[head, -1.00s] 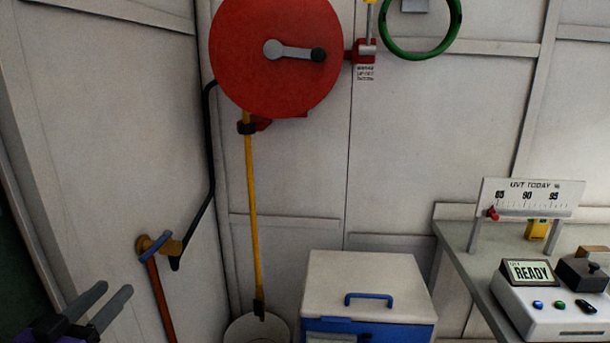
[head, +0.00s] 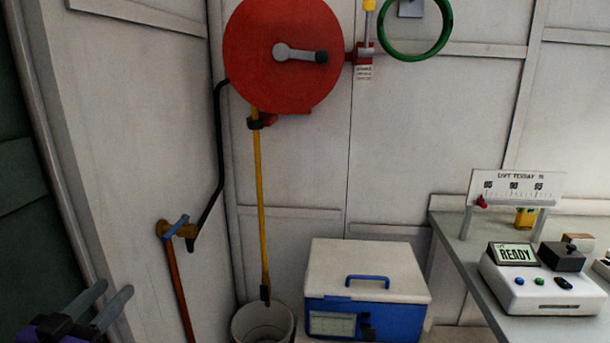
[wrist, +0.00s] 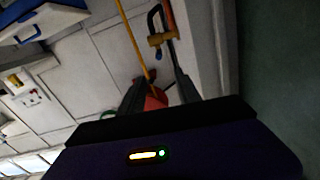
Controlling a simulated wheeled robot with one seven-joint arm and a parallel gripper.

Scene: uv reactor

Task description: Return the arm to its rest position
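My gripper (head: 96,309) shows at the lower left corner of the head view, its two grey fingers pointing up and to the right. It also shows in the wrist view (wrist: 160,92), where its two dark fingers stand apart with a gap between them. I see nothing held between the fingers. The red shape behind the gap in the wrist view looks like the hose reel (wrist: 156,98) in the background. The gripper is in free air beside the left wall, and most of the arm is out of view.
A brass tap (head: 178,229) on a copper pipe is on the left wall near my gripper. A white bucket (head: 262,325), a blue and white cooler (head: 366,280) and a bench (head: 450,228) with a READY meter (head: 540,280) stand further right. A red reel (head: 282,55) hangs above.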

